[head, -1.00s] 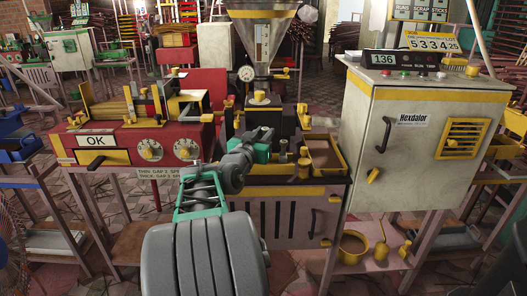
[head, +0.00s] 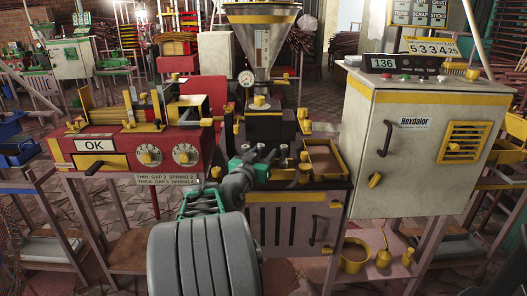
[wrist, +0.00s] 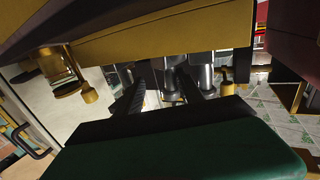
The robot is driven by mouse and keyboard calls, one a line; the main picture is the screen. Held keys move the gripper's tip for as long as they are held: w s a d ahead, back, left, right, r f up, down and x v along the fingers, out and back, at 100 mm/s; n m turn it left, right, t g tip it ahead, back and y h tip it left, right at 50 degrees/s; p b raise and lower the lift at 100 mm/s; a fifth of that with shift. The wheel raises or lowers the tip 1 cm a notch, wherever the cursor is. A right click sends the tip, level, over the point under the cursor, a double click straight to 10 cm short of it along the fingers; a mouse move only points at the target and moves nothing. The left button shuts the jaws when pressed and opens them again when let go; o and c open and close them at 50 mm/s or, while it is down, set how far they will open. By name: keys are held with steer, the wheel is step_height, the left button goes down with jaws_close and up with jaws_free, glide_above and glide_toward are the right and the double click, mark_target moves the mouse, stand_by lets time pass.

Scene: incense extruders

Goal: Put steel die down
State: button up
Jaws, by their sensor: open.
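My gripper (head: 263,158) is open over the dark bench top, left of a brown-filled tray. In the wrist view, its dark fingers (wrist: 163,92) stand apart and point toward several upright steel cylinders (wrist: 205,80). In the head view, small steel pieces (head: 283,152) show just right of the fingers. I cannot tell which of them is the steel die, nor whether a finger touches one. My arm hides part of the bench top.
The yellow-rimmed tray (head: 324,160) is right of my gripper. The hopper machine (head: 262,85) rises behind it. A red machine marked OK (head: 125,150) is at left, and a grey cabinet (head: 420,140) at right. Free bench room is narrow.

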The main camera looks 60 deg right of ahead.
steer(key=shift+r, duration=0.55)
steer(key=shift+a, duration=0.1)
steer(key=shift+a+r, duration=0.1)
steer(key=shift+a, duration=0.3)
steer(key=s+a+p, duration=0.1)
steer(key=a, duration=1)
steer(key=w+a+f+n+t+y, duration=0.1)
steer(key=w+a+f+n+y, duration=0.3)
steer(key=a, duration=0.3)
steer(key=w+a+f+n+t+y, duration=0.1)
steer(key=w+a+f+t+y, duration=0.2)
steer(key=a+f, duration=0.4)
steer(key=w+a+f+n+y, duration=0.3)
steer(key=w+a+f+y, duration=0.15)
steer(key=a, duration=0.35)
steer(key=s+a+f+n+g+y, duration=0.1)
steer(key=s+a+n+y, duration=0.1)
steer(key=a, duration=0.5)
steer(key=s+a+f+n+g+y, duration=0.1)
steer(key=a+n, duration=0.3)
steer(key=a, duration=0.4)
steer(key=s+a+f+n+g+y, duration=0.1)
steer(key=s+a+f+n+y, duration=0.1)
steer(key=a, duration=0.5)
steer(key=shift+s+a+f+n+g+y, duration=0.15)
steer(key=shift+s+a+n+g+y, duration=0.2)
steer(key=shift+s+n+y, duration=0.45)
